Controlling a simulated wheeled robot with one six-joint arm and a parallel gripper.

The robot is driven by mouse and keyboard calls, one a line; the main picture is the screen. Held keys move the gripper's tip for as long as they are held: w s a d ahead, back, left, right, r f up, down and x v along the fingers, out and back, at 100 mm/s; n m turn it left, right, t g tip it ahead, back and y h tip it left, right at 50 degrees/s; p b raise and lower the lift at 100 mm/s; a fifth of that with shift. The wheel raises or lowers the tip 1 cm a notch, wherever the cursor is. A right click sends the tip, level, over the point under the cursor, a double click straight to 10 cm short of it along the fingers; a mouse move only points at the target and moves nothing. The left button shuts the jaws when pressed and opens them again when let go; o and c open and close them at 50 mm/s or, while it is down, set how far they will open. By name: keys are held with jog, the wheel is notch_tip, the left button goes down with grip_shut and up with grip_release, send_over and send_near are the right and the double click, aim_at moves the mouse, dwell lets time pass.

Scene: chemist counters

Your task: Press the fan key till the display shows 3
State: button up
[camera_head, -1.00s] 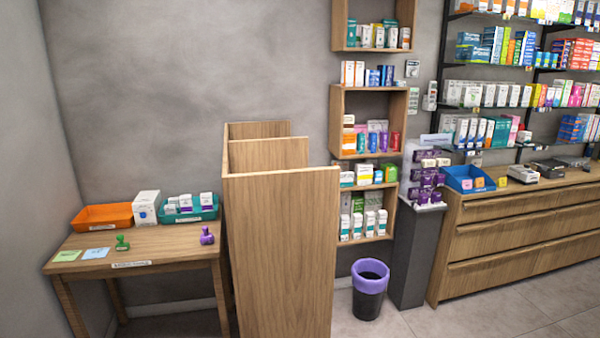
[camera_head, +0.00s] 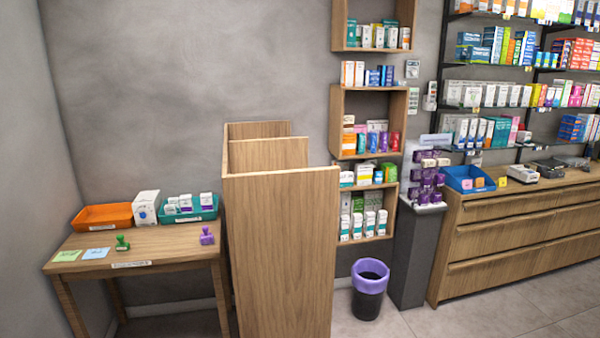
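Small light wall units are mounted to the right of the open wooden wall boxes. The upper unit (camera_head: 412,68) is a pale square panel with a greyish face. A second pale panel (camera_head: 414,100) is just below it. A taller white unit (camera_head: 430,96) hangs to its right, beside the black shelf frame. The fan key and the display's digits are too small to tell, and I cannot tell which unit bears them. My gripper is not in view.
A tall wooden partition (camera_head: 280,250) stands in the middle. A purple-rimmed bin (camera_head: 369,285) and a dark pedestal (camera_head: 410,255) with a product stand are below the panels. A drawer counter (camera_head: 520,235) is at right, a small table (camera_head: 150,245) at left. Floor (camera_head: 480,325) is clear in front.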

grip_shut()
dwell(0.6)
